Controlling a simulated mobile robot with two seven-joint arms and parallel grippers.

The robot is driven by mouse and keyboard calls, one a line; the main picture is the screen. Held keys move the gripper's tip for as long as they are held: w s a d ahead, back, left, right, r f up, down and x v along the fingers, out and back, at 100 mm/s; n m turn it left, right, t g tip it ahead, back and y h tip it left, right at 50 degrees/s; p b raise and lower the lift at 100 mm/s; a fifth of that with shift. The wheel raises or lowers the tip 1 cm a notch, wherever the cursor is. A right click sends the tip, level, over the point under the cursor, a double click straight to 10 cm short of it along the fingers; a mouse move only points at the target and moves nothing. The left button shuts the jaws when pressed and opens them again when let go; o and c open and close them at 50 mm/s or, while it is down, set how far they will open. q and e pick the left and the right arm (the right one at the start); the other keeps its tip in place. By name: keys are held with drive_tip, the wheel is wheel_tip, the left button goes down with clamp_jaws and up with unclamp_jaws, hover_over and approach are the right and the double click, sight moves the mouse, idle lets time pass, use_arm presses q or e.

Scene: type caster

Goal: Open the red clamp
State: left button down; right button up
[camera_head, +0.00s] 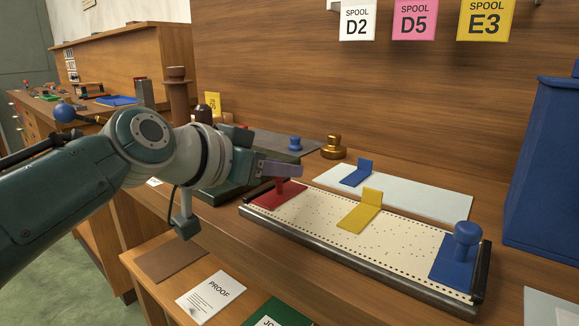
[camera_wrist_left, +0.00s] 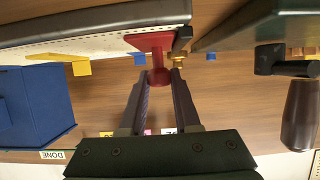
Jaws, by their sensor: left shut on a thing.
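The red clamp (camera_head: 272,198) is a flat red plate with an upright post, at the left end of a pale perforated board (camera_head: 310,215). My left gripper (camera_head: 288,168) reaches in from the left and is shut on the top of the post. In the left wrist view, which is upside down, the red clamp (camera_wrist_left: 152,42) has its knob between the two dark fingers of my left gripper (camera_wrist_left: 163,76). In the head view the fingers hide the knob. My right gripper is in neither view.
A yellow bracket (camera_head: 360,213) stands mid-board, and a blue clamp (camera_head: 457,262) sits at its right end. Behind are a pale sheet (camera_head: 420,198) with a blue bracket (camera_head: 357,173) and a brass weight (camera_head: 334,148). A tall blue box (camera_head: 545,165) stands at right.

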use_arm(q)
drive_tip(key=shift+w+a+f+n+h+b, duration=0.1)
drive_tip(key=shift+w+a+n+h+b, duration=0.25)
drive_tip(key=shift+b, duration=0.8)
drive_tip(key=n+h+b, duration=0.1)
drive_tip(key=n+b, duration=0.1)
drive_tip(key=b, duration=0.1)
drive_tip(key=w+a+n+g+h+b, duration=0.1)
drive_tip(key=n+b, duration=0.1)
drive_tip(key=b, duration=0.2)
drive_tip(key=a+n+h+b, duration=0.1)
drive_tip(key=n+b, duration=0.1)
drive_tip(key=b, duration=0.2)
drive_tip(key=shift+w+a+f+g+h, duration=0.15)
drive_tip(key=shift+w+f+g+h, duration=0.1)
drive_tip(key=shift+g, duration=0.15)
drive_tip(key=shift+w+a+n+h+b, duration=0.25)
drive_tip(key=shift+n+b, duration=0.3)
drive_tip(key=shift+b, duration=0.65)
drive_tip(key=shift+s, duration=0.1)
drive_tip(key=c, duration=0.6)
unclamp_jaws()
drive_tip(key=shift+c, duration=0.2)
drive_tip(key=shift+r, duration=0.1)
